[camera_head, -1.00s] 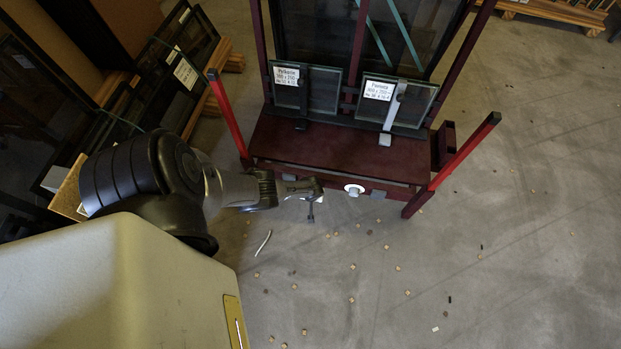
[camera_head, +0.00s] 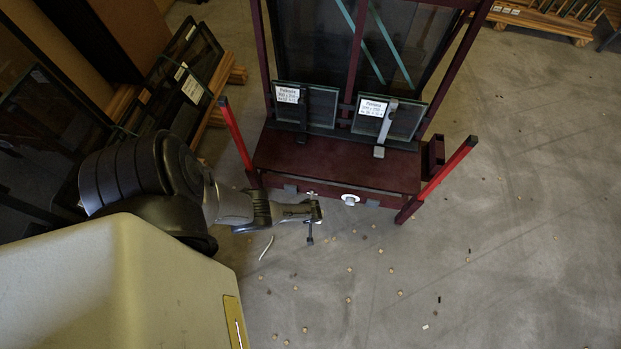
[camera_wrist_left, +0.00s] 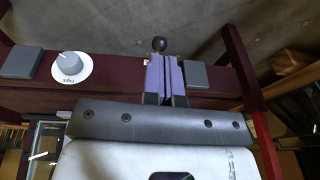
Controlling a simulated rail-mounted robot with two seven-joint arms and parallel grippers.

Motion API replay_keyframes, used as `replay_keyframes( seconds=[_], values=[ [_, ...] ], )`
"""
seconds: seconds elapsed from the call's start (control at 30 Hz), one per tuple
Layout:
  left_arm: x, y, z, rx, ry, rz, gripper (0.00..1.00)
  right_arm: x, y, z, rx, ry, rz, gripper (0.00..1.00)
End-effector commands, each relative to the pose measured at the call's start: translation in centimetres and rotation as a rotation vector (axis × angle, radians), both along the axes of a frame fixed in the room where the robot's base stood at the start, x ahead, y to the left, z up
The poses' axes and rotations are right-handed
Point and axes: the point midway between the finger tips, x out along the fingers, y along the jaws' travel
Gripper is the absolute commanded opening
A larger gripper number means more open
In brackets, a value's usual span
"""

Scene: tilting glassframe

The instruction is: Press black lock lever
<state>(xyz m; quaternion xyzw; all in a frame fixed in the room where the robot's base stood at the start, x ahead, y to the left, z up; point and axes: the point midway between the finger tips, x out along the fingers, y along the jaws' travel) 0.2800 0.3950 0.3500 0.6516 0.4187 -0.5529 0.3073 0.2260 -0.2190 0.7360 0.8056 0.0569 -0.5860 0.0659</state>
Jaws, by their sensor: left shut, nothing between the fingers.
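The black lock lever, a stem with a round black knob, sticks out toward me from the rack's dark red front beam (camera_head: 325,195). Its knob (camera_head: 310,240) hangs below my left gripper in the head view. In the left wrist view the knob (camera_wrist_left: 159,44) shows just past the fingertips. My left gripper (camera_head: 317,211) is shut and empty; its purple finger pads (camera_wrist_left: 164,74) lie together in front of the beam. The lever's stem is mostly hidden behind them, so I cannot tell whether they touch it. My right gripper is in neither view.
A white round dial (camera_wrist_left: 70,65) sits on the beam, with grey blocks (camera_wrist_left: 22,62) beside it. Red posts (camera_head: 447,170) flank the rack. Glass samples (camera_head: 388,120) stand on it. Framed panes (camera_head: 185,85) lean at left. The floor at right is mostly clear, with small scraps.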

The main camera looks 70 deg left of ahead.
Motion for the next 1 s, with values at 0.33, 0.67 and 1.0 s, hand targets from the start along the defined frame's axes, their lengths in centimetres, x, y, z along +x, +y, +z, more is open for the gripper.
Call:
replay_keyframes(
  seconds=[0.33,0.67,1.0],
  values=[
    [-0.47,-1.08,0.77,0.000,0.000,0.000,0.00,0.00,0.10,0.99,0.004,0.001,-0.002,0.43],
    [-0.49,-1.06,0.74,0.000,0.001,0.000,0.00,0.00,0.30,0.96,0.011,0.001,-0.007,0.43],
    [-0.49,-1.04,0.74,0.001,0.002,-0.004,0.00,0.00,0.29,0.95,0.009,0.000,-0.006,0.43]
  ],
)
